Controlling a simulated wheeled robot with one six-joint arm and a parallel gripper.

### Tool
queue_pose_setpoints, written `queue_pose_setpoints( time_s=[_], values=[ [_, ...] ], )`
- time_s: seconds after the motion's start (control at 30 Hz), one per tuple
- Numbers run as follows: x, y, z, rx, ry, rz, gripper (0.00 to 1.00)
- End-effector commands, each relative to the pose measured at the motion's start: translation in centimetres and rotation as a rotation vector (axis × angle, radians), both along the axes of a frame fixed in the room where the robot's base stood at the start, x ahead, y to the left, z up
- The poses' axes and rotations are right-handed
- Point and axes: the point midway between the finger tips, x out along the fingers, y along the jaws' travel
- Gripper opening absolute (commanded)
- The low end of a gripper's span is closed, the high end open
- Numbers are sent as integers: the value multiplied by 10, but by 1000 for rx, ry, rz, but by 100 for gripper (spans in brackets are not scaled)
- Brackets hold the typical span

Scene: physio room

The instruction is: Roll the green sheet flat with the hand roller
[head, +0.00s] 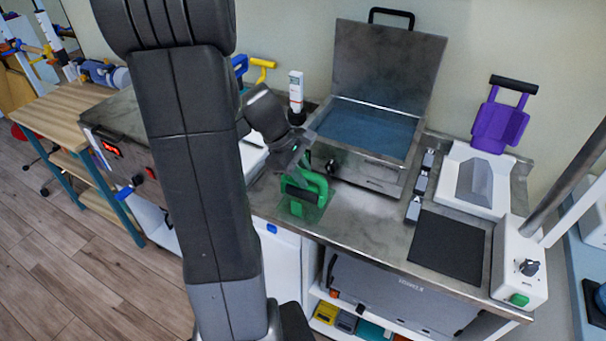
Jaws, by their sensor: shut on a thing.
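The roller is low over the counter's front part. A small green patch (297,208) shows under and in front of the roller; it looks like the green sheet, mostly covered. I cannot tell whether the roller touches it or how flat it lies.
The water bath (366,130) stands open behind. To the right are a black mat (447,247), a dark bar (421,186), a white tray (507,203) with a grey block, a purple handled piece (497,126) and a white control box (518,268). Bare counter (372,213) lies right of the roller.

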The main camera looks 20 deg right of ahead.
Motion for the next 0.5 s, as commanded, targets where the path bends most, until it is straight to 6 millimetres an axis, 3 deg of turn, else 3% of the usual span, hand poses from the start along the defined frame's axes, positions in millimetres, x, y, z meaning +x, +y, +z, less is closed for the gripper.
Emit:
queue_pose_setpoints(
  time_s=[0.5],
  values=[
    [0, 0, 46, -1, -1, 0, 0]
  ],
)
